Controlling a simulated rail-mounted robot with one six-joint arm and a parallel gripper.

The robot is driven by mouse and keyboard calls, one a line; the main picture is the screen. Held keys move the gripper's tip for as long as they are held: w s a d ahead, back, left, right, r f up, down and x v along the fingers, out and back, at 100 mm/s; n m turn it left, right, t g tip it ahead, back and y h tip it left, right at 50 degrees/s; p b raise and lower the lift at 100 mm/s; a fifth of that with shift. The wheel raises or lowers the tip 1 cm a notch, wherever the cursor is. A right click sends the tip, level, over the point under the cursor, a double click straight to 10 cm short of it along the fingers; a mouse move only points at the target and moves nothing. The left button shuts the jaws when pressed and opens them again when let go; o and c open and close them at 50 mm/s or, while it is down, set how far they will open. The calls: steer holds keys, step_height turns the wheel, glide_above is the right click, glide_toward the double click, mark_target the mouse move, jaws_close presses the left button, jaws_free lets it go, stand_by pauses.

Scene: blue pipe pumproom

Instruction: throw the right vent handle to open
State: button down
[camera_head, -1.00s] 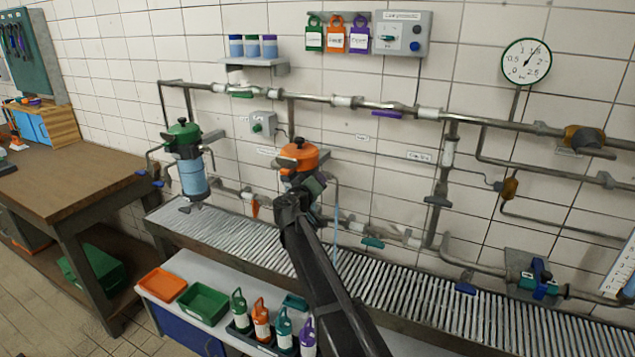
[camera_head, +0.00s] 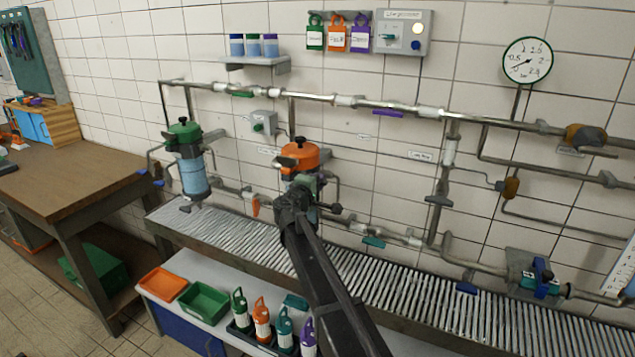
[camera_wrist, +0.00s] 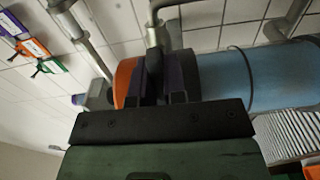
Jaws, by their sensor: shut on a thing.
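The right filter unit has an orange lid (camera_head: 300,155) with a black knob. My gripper (camera_head: 302,186) is at the front of this unit, just below the lid, and covers much of its body. In the wrist view the gripper's dark jaws (camera_wrist: 165,82) are shut around a part beside the orange lid (camera_wrist: 127,80), under a metal pipe fitting (camera_wrist: 155,35). I take that part to be the right vent handle, which is mostly hidden between the jaws. A thin bent pipe (camera_head: 337,186) comes down at the unit's right side. The unit's blue body (camera_wrist: 245,78) lies right of the jaws.
The left filter unit with a green lid (camera_head: 184,132) stands apart to the left. A grated channel (camera_head: 385,290) runs below. Bottles (camera_head: 262,320) and trays (camera_head: 205,303) stand on a front shelf. A pipe (camera_head: 315,97) runs above, below a control box (camera_head: 403,33).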

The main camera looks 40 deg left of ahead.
steer(key=shift+n, duration=0.3)
steer(key=c, duration=1.2)
jaws_free()
steer(key=v, duration=1)
steer(key=shift+s, duration=0.4)
